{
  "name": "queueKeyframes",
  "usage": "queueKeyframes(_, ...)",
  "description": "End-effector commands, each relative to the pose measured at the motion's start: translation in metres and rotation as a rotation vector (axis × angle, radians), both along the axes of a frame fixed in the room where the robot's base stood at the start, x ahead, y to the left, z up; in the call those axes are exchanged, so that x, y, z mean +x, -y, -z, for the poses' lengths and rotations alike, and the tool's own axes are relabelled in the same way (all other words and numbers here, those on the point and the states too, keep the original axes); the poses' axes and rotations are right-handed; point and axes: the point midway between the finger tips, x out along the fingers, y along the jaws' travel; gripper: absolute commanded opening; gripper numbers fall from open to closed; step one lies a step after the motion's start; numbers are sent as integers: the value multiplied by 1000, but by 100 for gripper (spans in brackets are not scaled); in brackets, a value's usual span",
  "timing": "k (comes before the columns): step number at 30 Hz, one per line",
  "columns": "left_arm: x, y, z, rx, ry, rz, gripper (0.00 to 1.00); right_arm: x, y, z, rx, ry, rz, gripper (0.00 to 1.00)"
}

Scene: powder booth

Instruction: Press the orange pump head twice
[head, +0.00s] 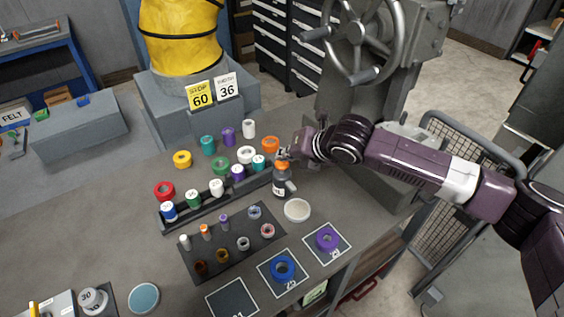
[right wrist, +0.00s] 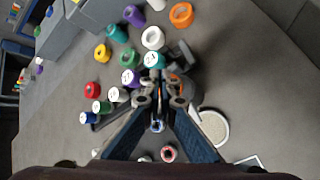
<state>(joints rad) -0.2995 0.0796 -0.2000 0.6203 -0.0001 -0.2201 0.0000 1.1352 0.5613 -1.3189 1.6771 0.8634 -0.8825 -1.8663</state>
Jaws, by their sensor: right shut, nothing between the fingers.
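The pump bottle (head: 281,187) stands upright on the grey table in the head view, dark with a pale label. Its orange pump head (head: 282,164) is at the top, partly hidden by my right gripper (head: 283,154). The right gripper is shut and empty, with its fingertips at or just above the pump head; I cannot tell whether they touch. In the right wrist view, the shut fingers (right wrist: 157,90) cover most of the bottle, and some orange of the pump head (right wrist: 174,81) shows beside them. My left gripper is not in view.
A round white dish (head: 297,210) sits close to the bottle. A rack (head: 168,225) with several coloured spools stands to its left, and loose tape rolls lie behind. A dark mat (head: 212,262) with small parts is in front. A grey handwheel machine (head: 372,90) stands behind.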

Motion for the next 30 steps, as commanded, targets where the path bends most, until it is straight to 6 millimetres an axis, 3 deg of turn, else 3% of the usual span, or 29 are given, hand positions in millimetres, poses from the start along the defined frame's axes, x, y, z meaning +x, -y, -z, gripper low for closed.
queueKeyframes(30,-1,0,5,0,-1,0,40,-1,0,14,-1,-3,-1,0)
